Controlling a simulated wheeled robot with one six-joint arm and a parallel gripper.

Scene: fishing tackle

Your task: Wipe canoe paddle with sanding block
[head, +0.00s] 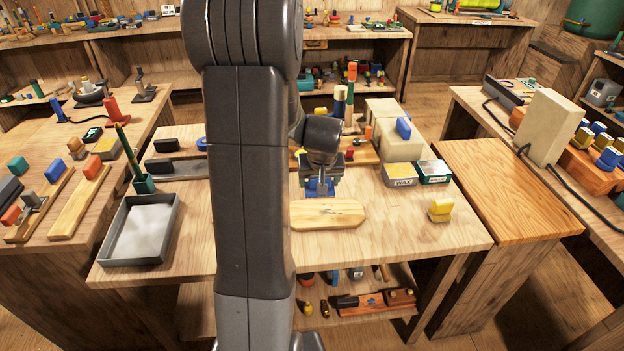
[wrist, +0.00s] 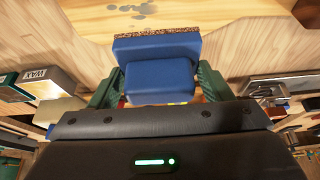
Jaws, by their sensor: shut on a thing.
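My gripper (head: 322,181) is shut on the blue sanding block (wrist: 157,75), which has a brown gritty layer on its far edge. In the wrist view the block sits between the two green fingers. In the head view the block shows as a small blue patch (head: 314,188) under the gripper. The canoe paddle (head: 327,215) appears as a pale flat wooden piece with rounded corners, on the workbench just in front of the gripper. Grey spots mark it in the wrist view (wrist: 180,17). I cannot tell whether block and paddle touch.
A grey tray (head: 140,262) lies at the bench's left. A WAX box (head: 400,175), a green-topped box (head: 433,172) and a yellow block (head: 440,209) stand to the right. Pale blocks and upright tools crowd the back. The bench right of the paddle is fairly clear.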

